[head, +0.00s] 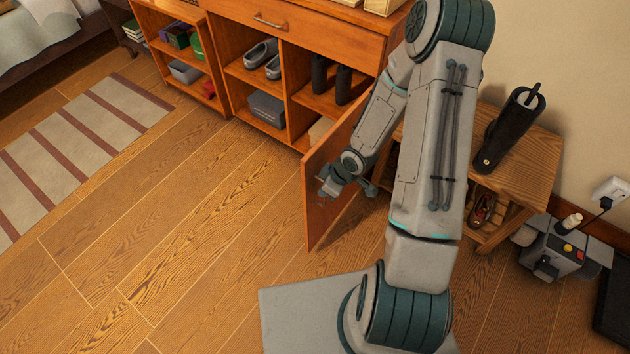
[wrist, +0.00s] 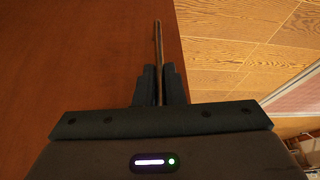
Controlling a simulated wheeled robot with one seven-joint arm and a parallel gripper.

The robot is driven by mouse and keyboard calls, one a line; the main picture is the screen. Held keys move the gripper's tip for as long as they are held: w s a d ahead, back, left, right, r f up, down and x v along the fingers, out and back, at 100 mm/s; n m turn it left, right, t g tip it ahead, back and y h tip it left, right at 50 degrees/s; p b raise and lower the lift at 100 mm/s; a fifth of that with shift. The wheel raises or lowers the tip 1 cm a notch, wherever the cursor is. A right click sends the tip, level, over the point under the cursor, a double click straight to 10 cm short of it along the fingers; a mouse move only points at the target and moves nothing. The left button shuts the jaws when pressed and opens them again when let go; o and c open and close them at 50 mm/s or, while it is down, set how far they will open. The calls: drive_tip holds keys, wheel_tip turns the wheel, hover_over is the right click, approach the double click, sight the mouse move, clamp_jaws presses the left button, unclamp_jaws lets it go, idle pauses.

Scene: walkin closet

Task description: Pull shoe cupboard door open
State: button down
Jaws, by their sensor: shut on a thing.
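The shoe cupboard (head: 228,112) is orange-brown wood with a drawer above open shelves. Its door (head: 318,204) stands swung out from the front, at a wide angle to it, and the right-hand shelves behind it are exposed. In the wrist view the door (wrist: 75,60) fills the left side, and my gripper (wrist: 159,88) is shut on a thin upright piece, apparently the door's handle or edge; which one I cannot tell.
Shoes (head: 262,58), a grey box (head: 266,108) and dark boots (head: 330,80) stand on the shelves. A wooden bench (head: 535,160) with a black boot (head: 508,128) is at right. A striped rug (head: 85,145) lies at left. The floor before the cupboard is clear.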

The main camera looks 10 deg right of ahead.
drive_tip(key=shift+s+d+r+n, duration=0.2)
drive_tip(key=shift+d+n, duration=0.1)
drive_tip(key=shift+d, duration=0.2)
drive_tip(key=shift+f, duration=0.1)
drive_tip(key=c, duration=1.5)
unclamp_jaws()
drive_tip(key=shift+s, duration=0.1)
drive_tip(key=shift+p+v, duration=3.95)
drive_tip(key=shift+v, duration=2.95)
drive_tip(key=shift+d, duration=0.1)
